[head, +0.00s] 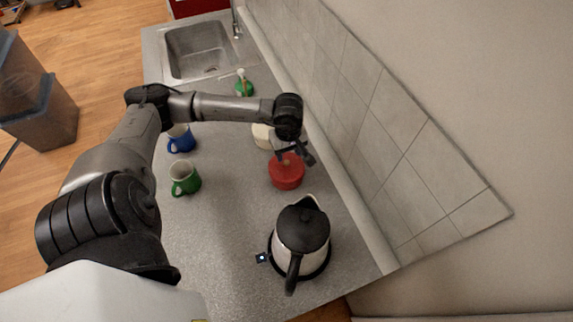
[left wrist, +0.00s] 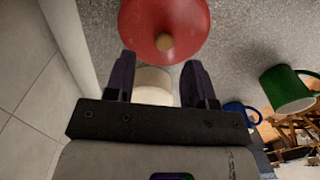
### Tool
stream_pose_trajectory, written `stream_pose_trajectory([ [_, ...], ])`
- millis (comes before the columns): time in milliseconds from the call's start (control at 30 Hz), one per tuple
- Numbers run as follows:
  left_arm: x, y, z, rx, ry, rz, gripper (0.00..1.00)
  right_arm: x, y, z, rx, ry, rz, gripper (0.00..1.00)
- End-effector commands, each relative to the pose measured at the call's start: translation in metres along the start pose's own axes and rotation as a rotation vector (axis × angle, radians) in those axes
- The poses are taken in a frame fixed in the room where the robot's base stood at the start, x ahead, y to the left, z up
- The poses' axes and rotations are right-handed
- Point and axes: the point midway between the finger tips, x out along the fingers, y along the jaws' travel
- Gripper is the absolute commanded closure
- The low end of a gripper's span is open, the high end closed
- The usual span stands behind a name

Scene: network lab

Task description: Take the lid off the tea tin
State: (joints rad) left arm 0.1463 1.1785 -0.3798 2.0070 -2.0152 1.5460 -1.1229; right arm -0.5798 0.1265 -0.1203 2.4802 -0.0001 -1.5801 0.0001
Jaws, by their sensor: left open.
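The red tea tin (head: 286,178) stands upright on the grey counter near the tiled wall. Its round red lid (left wrist: 150,18) has a small light wooden knob (left wrist: 165,42) and appears to be on the tin. My left gripper (head: 298,158) is just above the tin in the head view, partly covering the lid. In the left wrist view, the open fingers of this gripper (left wrist: 160,62) point toward the lid. The knob lies just beyond the fingertips, roughly midway between them, with nothing held. My right gripper is not in view.
A kettle (head: 302,230) stands on the near side of the tin. A cream container (head: 262,136) is just beyond it, partly hidden by my arm. Green (head: 186,180) and blue (head: 181,142) mugs stand to the left. A sink (head: 203,50) is at the far end.

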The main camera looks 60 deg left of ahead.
Motion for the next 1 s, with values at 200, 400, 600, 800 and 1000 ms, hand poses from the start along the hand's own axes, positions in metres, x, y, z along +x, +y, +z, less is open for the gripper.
stream_pose_trajectory([
  [200, 0.028, -0.006, 0.001, -0.002, -0.004, -0.004, 0.50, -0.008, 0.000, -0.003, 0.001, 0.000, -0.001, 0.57],
  [400, 0.045, -0.005, 0.000, 0.000, -0.002, -0.001, 0.50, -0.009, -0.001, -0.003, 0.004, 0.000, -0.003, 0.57],
  [600, 0.047, -0.005, 0.000, 0.000, 0.000, -0.001, 0.50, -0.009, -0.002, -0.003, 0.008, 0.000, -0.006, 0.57],
  [800, 0.047, -0.005, 0.000, 0.000, -0.001, -0.001, 0.62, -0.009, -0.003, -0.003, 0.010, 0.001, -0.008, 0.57],
  [1000, 0.047, -0.005, 0.000, 0.000, -0.001, -0.001, 0.81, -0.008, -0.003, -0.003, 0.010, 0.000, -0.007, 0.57],
])
